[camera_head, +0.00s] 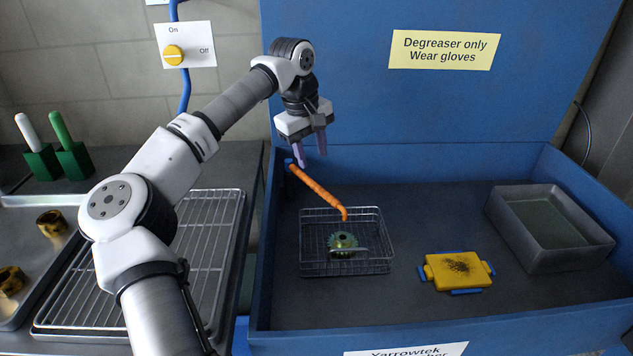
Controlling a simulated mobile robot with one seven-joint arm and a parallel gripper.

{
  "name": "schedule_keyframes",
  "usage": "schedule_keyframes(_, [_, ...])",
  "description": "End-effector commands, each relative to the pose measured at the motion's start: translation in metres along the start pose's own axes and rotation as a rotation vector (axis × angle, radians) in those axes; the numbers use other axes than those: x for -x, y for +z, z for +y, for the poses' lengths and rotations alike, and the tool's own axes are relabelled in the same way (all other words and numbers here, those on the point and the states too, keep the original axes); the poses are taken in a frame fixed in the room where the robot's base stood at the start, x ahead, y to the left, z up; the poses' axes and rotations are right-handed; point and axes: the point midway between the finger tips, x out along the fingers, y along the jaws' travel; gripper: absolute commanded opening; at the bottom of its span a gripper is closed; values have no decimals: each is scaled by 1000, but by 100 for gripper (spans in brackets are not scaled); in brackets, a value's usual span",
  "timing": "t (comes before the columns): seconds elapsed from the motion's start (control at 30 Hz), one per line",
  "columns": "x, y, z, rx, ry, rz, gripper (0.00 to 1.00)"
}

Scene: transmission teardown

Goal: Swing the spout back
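The orange spout (318,190) starts at the back left of the blue wash basin and slants down to the right. Its bent tip is over the wire basket (391,242), in which a green gear (342,241) lies. My gripper (311,160) hangs above the spout's upper end, with its fingers pointing down. The two fingers are apart and nothing shows between them. I cannot tell whether a finger touches the spout.
A yellow pad (458,271) with a dark smudge and a grey tub (550,250) are in the basin. A wire rack (203,250) and a tray (22,215) lie left. A yellow knob (174,55) is on the wall. The basin floor between pad and basket is clear.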

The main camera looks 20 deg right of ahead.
Motion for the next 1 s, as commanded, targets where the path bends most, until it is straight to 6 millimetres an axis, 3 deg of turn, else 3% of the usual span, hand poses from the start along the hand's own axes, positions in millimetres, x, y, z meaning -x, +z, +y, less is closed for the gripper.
schedule_keyframes(0.2, [-49, 1, 0, -1, 0, -4, 39])
schedule_keyframes(0.43, [-83, 1, 0, 0, 1, -3, 39])
schedule_keyframes(0.87, [-95, 1, 1, 0, 3, -2, 39])
schedule_keyframes(1.0, [-95, 1, 0, 0, 2, -2, 23])
